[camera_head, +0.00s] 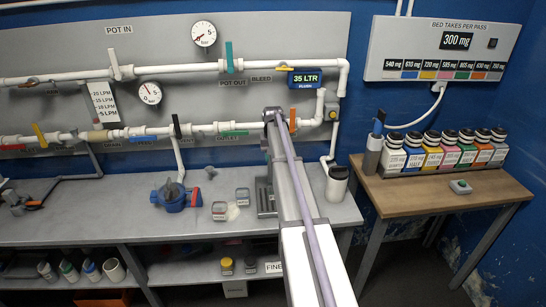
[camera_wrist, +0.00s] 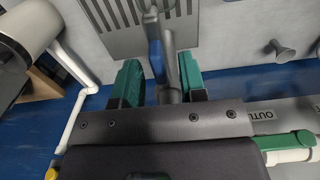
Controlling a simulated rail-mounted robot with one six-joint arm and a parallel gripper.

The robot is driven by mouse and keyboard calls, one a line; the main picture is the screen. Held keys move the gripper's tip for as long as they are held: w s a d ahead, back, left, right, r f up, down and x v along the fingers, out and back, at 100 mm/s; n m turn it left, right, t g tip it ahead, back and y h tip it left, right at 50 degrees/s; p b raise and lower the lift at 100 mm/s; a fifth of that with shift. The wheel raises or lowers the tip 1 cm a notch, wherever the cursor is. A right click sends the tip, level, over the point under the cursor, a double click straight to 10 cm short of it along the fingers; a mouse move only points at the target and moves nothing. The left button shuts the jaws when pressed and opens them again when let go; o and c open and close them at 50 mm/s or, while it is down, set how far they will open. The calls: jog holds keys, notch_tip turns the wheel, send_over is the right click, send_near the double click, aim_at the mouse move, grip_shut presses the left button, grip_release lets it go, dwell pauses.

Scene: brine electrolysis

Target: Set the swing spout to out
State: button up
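The swing spout (camera_wrist: 168,85) shows in the wrist view as a grey pipe with a blue part on it, above a slotted grey grate (camera_wrist: 120,22). My gripper (camera_wrist: 160,85) is open, with its two green fingertips on either side of the spout. A gap shows between the left fingertip and the spout. The right fingertip is very close to it, and I cannot tell if they touch. In the head view my own arm covers the spout and most of my gripper. I see no readable in or out mark for the spout.
A white cup-like container (camera_head: 338,186) stands right of my arm on the grey bench (camera_head: 110,205). A green valve lever (camera_head: 232,133) sits on the lower pipe to the left. A blue pump (camera_head: 175,195) and small jars stand further left. Labelled bottles (camera_head: 435,155) stand on the wooden table.

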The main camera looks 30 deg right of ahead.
notch_tip(320, 180, up, 11)
jog(key=p, duration=1)
jog(key=shift+f, duration=0.15)
jog(key=s+a+f+n+b, duration=0.2)
jog(key=s+a+f, duration=0.1)
jog(key=s+a, duration=0.6)
jog(key=s+a+f+n+b, duration=0.2)
jog(key=s+a, duration=0.8)
jog(key=a, duration=0.5)
jog(key=s+a+f+n+b, duration=0.1)
jog(key=s+a+f+b, duration=0.2)
jog(key=s+a, duration=0.6)
jog(key=a+b, duration=0.1)
jog(key=a, duration=0.3)
jog(key=shift+s+f+n, duration=0.4)
